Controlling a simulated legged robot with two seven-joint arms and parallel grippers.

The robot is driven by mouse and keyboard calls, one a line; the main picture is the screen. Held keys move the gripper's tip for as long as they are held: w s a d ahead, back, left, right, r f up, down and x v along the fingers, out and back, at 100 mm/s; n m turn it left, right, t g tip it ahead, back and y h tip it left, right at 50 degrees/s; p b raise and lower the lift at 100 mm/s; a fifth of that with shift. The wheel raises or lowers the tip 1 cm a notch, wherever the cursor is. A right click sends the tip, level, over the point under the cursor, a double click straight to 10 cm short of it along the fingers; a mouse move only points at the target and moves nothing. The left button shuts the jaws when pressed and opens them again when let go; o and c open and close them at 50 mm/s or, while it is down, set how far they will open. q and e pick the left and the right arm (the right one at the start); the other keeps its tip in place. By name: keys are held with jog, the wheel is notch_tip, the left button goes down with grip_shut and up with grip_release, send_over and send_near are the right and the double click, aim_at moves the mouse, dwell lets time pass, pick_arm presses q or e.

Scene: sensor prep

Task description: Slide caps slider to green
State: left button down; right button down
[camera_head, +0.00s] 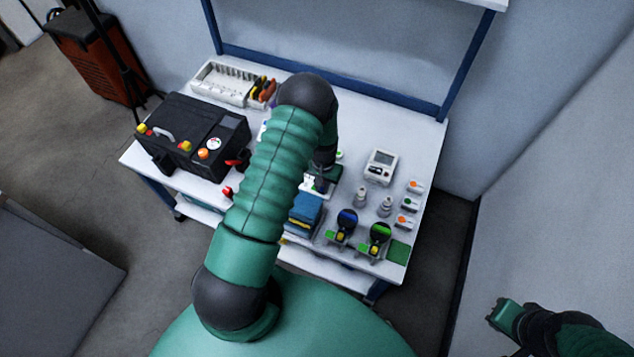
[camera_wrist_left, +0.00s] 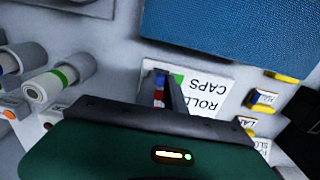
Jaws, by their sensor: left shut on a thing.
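The caps slider (camera_wrist_left: 158,92) is on a white card with upside-down lettering that reads "ROLL" and "CAPS" (camera_wrist_left: 207,92) in the left wrist view. A green patch (camera_wrist_left: 179,78) shows at the slot, with red and blue beside the dark fingers. My left gripper (camera_wrist_left: 166,96) is shut on the slider, whose knob is mostly hidden by the fingers. In the head view my left gripper (camera_head: 321,184) is at the table's middle, and my arm covers much of the panel. My right gripper (camera_head: 500,312) is off to the lower right, away from the table; its finger gap is unclear.
A black case (camera_head: 190,135) stands at the table's left. A white meter (camera_head: 380,166), small cylinders (camera_head: 361,197) and two round-headed tools (camera_head: 347,220) are to the right. Blue cloth (camera_head: 305,212) lies close to my left gripper. A white bin (camera_head: 222,83) is at the back.

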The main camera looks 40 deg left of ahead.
pick_arm(q)
jog(key=shift+d, duration=0.15)
jog(key=c, duration=1.7)
grip_release()
jog(key=shift+o, duration=1.2)
jog(key=shift+w, duration=0.1)
jog(key=shift+o, duration=0.3)
jog(key=shift+r, duration=0.1)
notch_tip(320, 180, up, 16)
jog(key=p, duration=0.1)
jog(key=shift+r+p, duration=0.25)
jog(key=shift+p, duration=0.05)
